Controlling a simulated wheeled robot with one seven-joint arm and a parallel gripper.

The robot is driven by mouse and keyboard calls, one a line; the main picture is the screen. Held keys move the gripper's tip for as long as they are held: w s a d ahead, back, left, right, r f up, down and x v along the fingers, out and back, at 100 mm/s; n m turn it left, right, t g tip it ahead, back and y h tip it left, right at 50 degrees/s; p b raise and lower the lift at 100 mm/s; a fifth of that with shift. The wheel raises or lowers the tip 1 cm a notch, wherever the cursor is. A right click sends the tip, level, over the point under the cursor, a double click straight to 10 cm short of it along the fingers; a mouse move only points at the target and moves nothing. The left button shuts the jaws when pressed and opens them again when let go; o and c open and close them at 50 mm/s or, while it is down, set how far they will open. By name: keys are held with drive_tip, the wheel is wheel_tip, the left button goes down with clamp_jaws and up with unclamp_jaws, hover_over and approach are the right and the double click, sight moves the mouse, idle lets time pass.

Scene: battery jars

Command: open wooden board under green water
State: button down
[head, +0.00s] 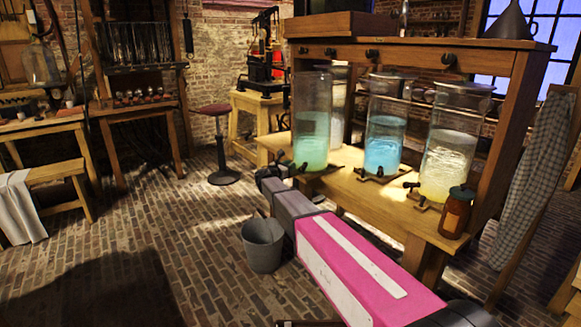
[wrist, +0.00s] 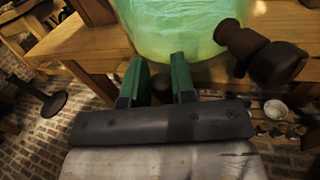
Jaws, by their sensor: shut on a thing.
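The jar of green water (head: 311,130) stands at the left end of the wooden table; its lower part shows in the wrist view (wrist: 170,25). The wooden board (head: 326,171) beneath it is mostly hidden by the jar and my arm. My gripper (head: 278,168) is at the table's front edge, just below the jar. In the wrist view, its green fingers (wrist: 160,76) are shut on a dark round knob (wrist: 162,86), largely hidden between them. The jar's dark tap (wrist: 265,52) is close by to the right of the fingers.
A blue-water jar (head: 383,140) and a yellowish one (head: 447,165) stand to the right on the table (head: 400,210). A brown bottle (head: 457,212) is at the front right corner. A metal bucket (head: 263,244) is on the floor beside my arm.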

drive_tip(key=shift+s, duration=0.1)
drive_tip(key=c, duration=0.9)
unclamp_jaws()
drive_tip(key=shift+c, duration=0.2)
drive_tip(key=v, duration=1)
drive_tip(key=shift+s+a, duration=0.2)
drive_tip(key=shift+s, duration=0.05)
drive_tip(key=s+d+f+m+g+y, duration=0.1)
drive_tip(key=s+d+f+m+g, duration=0.3)
drive_tip(key=d, duration=0.3)
drive_tip(key=s+d+f+m+g+y, duration=0.1)
drive_tip(key=s+d+f+m+g, duration=0.1)
drive_tip(key=s+d+f+m, duration=0.45)
drive_tip(key=s+d+f+m+g+y, duration=0.1)
drive_tip(key=s+d+f+m+g, duration=0.3)
drive_tip(key=d, duration=0.5)
drive_tip(key=s+d+f+m+g+y, duration=0.2)
drive_tip(key=s+m+y, duration=0.2)
drive_tip(key=s, duration=0.5)
drive_tip(key=s+d+f+m+g+y, duration=0.2)
drive_tip(key=s+m+y, duration=0.2)
drive_tip(key=s+m, duration=0.5)
drive_tip(key=shift+s+d, duration=0.25)
drive_tip(key=shift+s, duration=0.55)
